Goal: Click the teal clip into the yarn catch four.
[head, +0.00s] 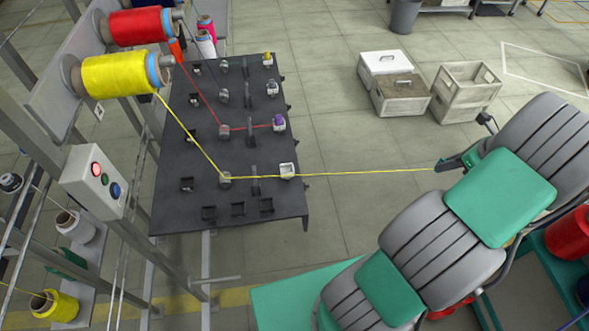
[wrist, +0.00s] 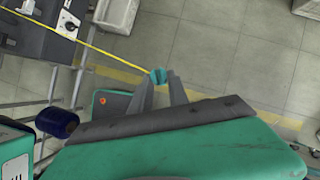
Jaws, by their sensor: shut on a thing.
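The teal clip (wrist: 158,75) is between the fingertips of my gripper (wrist: 161,80) in the wrist view. In the head view my gripper (head: 447,164) is right of the dark table, well apart from it, and the clip is too small to make out. Yellow yarn (head: 360,173) runs taut from the yellow spool (head: 115,76) through a guide (head: 225,177), past the nearest white catch (head: 287,170), to my gripper. This catch looks empty and stands on the table's right edge. No numbers are readable; it is the fourth from the back.
The dark table (head: 170,215) holds several guides and catches. Red yarn runs to a catch with a purple piece (head: 278,121); the back catch holds a yellow piece (head: 268,57). A control box (head: 95,182) is at left. Crates (head: 467,92) stand beyond; the floor between is clear.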

